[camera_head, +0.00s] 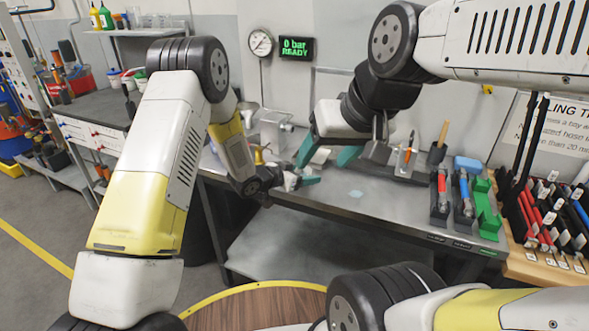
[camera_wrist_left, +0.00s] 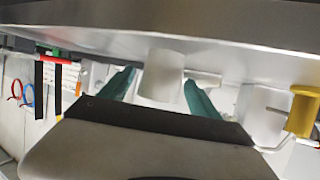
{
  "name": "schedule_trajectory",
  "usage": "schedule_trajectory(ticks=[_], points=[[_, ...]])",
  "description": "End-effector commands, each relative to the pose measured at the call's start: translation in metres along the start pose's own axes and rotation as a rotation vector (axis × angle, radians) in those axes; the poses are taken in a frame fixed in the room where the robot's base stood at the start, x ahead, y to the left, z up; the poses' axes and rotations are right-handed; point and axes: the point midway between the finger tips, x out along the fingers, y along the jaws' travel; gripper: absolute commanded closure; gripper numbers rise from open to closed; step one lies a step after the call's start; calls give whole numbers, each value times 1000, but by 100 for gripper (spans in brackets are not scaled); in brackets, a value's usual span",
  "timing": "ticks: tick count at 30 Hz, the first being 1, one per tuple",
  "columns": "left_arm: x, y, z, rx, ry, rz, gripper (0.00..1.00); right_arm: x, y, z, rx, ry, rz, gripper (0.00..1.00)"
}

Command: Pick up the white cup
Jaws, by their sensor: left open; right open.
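The white cup (camera_wrist_left: 161,77) stands on the grey bench, which appears inverted in the left wrist view. It shows between the two teal fingers of my open left gripper (camera_wrist_left: 160,82), with gaps on both sides. In the head view, my left gripper (camera_head: 304,178) is low over the bench's near-left part, and the white cup (camera_head: 290,181) is partly hidden by its fingers. My right gripper (camera_head: 326,158) is open above the bench, its teal fingers pointing down just behind the left gripper. A small white shape shows between its fingers; I cannot tell what it is.
Dark holders with red and blue-handled tools (camera_head: 440,192) and a green stand (camera_head: 487,212) are on the bench's right. A tool rack (camera_head: 555,225) stands at far right. A yellow-topped item (camera_wrist_left: 303,112) is near the left gripper. The bench's middle front is clear.

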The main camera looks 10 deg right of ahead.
Motion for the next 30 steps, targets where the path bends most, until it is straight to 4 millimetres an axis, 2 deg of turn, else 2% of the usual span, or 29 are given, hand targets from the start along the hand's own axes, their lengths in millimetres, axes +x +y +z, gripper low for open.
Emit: schedule_trajectory(ticks=[3, 6, 14, 21, 24, 30], points=[[18, 1, 1, 3, -1, 1, 28, 0, 0, 0, 0, 0, 0, 37], [26, 1, 1, 1, -2, 0, 28, 0, 0, 0, 0, 0, 0, 37], [28, 0, 0, 1, -1, -1, 28, 0, 0, 0, 0, 0, 0, 37], [28, 0, 0, 0, -1, -1, 75, 0, 0, 0, 0, 0, 0, 37], [28, 0, 0, 1, -1, -1, 92, 0, 0, 0, 0, 0, 0, 37], [28, 0, 0, 0, -1, -1, 92, 0, 0, 0, 0, 0, 0, 37]])
